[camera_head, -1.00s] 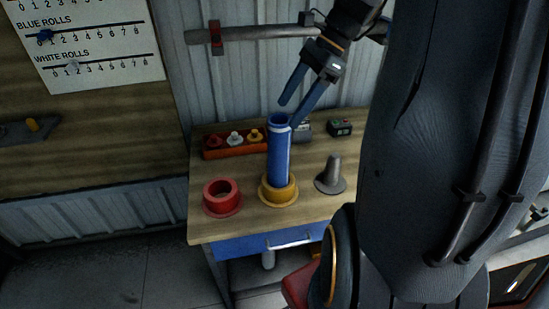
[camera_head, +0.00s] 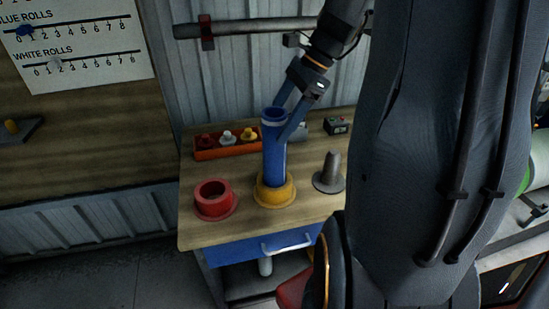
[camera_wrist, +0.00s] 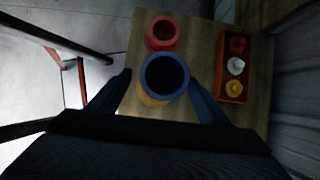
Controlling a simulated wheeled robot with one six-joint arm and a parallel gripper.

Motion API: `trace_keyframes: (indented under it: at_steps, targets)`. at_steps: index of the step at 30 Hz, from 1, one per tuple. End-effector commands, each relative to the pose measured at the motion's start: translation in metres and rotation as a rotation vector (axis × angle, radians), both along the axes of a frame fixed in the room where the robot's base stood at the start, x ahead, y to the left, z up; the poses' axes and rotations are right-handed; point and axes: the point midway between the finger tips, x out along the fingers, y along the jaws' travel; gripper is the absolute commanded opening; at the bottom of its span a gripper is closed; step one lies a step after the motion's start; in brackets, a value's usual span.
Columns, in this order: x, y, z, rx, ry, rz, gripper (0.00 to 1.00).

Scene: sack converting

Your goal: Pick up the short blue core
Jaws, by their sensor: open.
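The short blue core (camera_head: 273,150) is a hollow blue tube. It stands upright in a yellow flanged holder (camera_head: 274,193) on the wooden bench. In the wrist view I look down on its round open top (camera_wrist: 165,75), which lies between my two fingers. My gripper (camera_head: 286,122) is open at the upper part of the core, with one finger across its near right side in the head view. The other finger is partly hidden behind the core. I cannot tell whether either finger touches it.
A red flanged ring (camera_head: 213,197) stands left of the yellow holder, and a grey cone on a round base (camera_head: 329,172) stands to the right. Behind are an orange tray (camera_head: 228,150) with small plugs and a small dark box (camera_head: 336,126). A horizontal bar (camera_head: 255,29) runs along the wall.

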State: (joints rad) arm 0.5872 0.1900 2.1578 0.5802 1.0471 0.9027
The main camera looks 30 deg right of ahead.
Motion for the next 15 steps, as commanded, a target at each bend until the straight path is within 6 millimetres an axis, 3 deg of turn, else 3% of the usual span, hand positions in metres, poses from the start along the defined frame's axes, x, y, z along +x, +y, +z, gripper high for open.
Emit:
trace_keyframes:
  at_steps: [9,15]
  targets:
    - [0.009,0.025,-0.031,0.001,0.004,0.001,0.71]
    - [0.012,0.031,-0.044,-0.001,0.001,-0.001,0.71]
